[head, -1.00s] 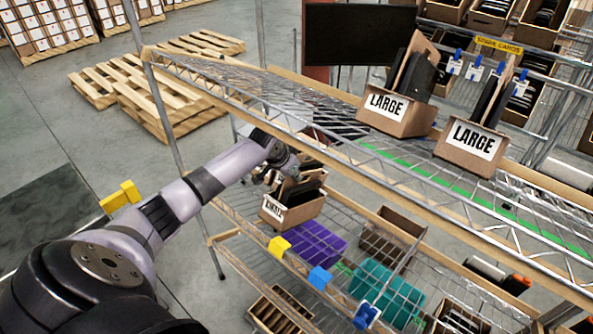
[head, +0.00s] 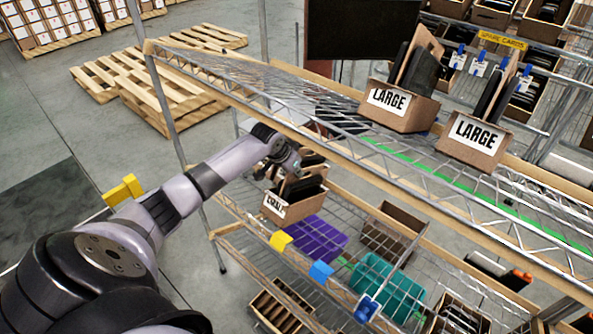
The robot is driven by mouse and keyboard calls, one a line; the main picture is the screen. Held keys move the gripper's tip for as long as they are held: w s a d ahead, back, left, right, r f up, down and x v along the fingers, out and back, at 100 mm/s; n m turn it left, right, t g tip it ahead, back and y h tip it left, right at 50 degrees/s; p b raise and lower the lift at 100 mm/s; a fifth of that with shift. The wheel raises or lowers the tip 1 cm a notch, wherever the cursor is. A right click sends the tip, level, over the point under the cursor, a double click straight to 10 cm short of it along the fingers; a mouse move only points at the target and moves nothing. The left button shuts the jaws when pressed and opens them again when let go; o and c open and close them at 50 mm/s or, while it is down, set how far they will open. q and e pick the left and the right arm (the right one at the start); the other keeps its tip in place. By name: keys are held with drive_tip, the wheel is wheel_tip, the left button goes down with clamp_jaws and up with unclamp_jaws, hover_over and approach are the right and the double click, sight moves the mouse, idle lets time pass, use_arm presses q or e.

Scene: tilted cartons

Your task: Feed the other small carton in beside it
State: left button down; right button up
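A small open-topped carton (head: 297,206) with a white label, partly readable as SMALL, sits on the lower wire shelf and holds dark flat items (head: 302,188). My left gripper (head: 284,168) is just above and behind this carton, under the upper shelf. Its fingers are small and partly hidden against the dark items, so I cannot tell whether they are open or shut. A brown and black shape (head: 314,163) shows right beside the gripper; I cannot tell whether it is held or is a second carton. My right gripper is out of view.
Two cartons labelled LARGE (head: 388,100) (head: 474,131) stand on the tilted upper wire shelf (head: 330,135). Purple (head: 316,239) and teal (head: 388,287) bins and a brown carton (head: 393,232) lie right of the small carton. Shelf rails and a post (head: 165,105) surround my arm.

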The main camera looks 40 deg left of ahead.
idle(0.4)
use_arm(q)
drive_tip(key=c, duration=1.7)
unclamp_jaws()
drive_tip(key=shift+s+f, duration=0.1)
drive_tip(key=shift+f, duration=0.05)
drive_tip(key=v, duration=1.2)
